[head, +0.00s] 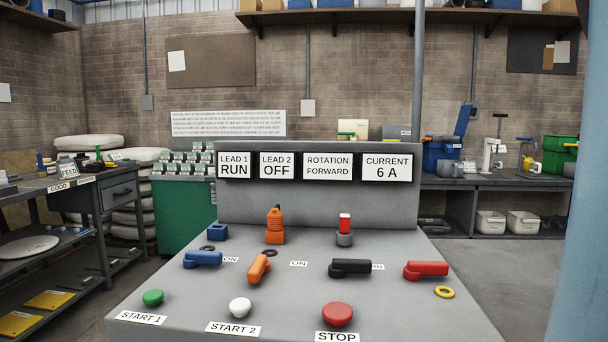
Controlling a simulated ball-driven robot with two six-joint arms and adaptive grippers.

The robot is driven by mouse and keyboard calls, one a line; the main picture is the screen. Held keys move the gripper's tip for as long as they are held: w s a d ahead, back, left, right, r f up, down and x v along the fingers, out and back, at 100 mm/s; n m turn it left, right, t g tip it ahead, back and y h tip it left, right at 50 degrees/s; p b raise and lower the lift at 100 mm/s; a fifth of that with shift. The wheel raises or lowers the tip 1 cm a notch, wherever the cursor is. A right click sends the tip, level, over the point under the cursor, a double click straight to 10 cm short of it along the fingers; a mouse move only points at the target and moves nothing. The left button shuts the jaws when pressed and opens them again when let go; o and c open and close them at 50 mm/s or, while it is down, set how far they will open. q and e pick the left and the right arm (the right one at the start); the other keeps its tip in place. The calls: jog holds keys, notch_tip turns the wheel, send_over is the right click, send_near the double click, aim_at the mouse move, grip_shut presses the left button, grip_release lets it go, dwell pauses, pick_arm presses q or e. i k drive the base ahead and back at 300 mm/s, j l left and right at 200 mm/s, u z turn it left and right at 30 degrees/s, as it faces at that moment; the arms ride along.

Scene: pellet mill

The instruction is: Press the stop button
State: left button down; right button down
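The stop button is a red round mushroom button (337,314) at the front of the grey console (400,300) in the head view. A white label reading STOP (338,336) lies just in front of it. Left of it are a white button (240,308) labelled START 2 and a green button (153,298) labelled START 1. Display panels on the console's upright back read LEAD 1 RUN (234,165), LEAD 2 OFF (277,165), ROTATION FORWARD (328,166) and CURRENT 6 A (387,167). Neither gripper shows in the head view.
Behind the buttons stand blue (203,259), orange (259,268), black (350,267) and red (426,269) handles. An orange plug (275,228) and a red-topped lamp (344,230) stand further back. A pale blue column (585,200) fills the right edge. Space above the buttons is clear.

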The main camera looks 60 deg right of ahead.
aim_at(337, 314)
jog(key=z, duration=1.95)
